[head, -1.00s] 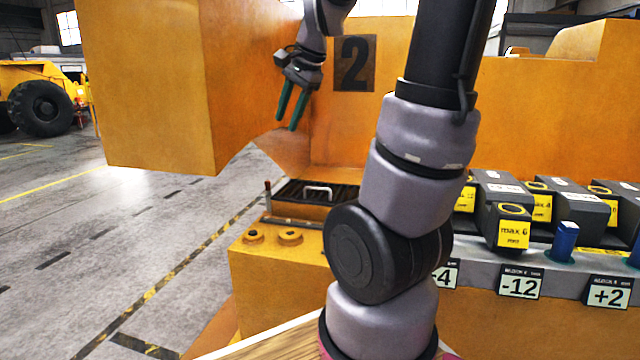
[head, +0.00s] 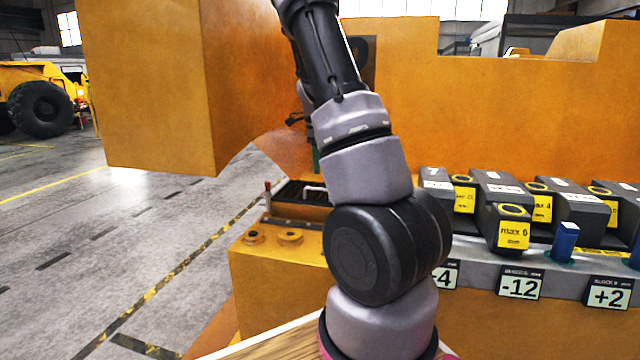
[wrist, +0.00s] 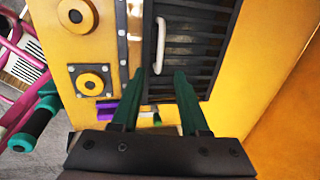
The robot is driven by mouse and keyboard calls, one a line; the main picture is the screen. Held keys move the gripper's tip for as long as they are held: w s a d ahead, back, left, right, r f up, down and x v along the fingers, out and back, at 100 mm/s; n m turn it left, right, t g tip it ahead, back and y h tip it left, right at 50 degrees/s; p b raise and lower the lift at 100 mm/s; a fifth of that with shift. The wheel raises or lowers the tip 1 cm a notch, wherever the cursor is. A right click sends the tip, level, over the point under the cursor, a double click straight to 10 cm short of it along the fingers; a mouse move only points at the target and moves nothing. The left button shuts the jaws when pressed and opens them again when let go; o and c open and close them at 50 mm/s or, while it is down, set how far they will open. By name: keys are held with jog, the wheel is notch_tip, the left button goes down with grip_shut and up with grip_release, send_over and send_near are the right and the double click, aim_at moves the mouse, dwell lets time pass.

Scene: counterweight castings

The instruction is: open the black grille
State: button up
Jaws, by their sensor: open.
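The black grille (wrist: 200,45) lies flat in the yellow housing in the wrist view, with dark slats and a pale bar handle (wrist: 160,45) near its left side. It looks closed. In the head view the grille (head: 292,193) is partly hidden behind my arm, and only part of its white handle (head: 314,189) shows. My gripper (wrist: 157,88) has two green fingers, spread apart and empty. The fingertips point toward the grille and appear just short of the handle in the picture. In the head view my arm hides most of the gripper.
A small red-tipped lever (head: 267,196) stands by the grille's left corner. Round yellow bosses (head: 290,235) sit in front. Dark castings with yellow labels (head: 513,234) line the right ledge. A large orange block (head: 155,90) overhangs at left.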

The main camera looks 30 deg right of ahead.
aim_at(320, 189)
jog(key=f, duration=0.5)
jog(key=w+d+f, duration=0.1)
jog(key=f, duration=0.1)
jog(key=shift+f, duration=0.15)
grip_shut()
dwell(1.2)
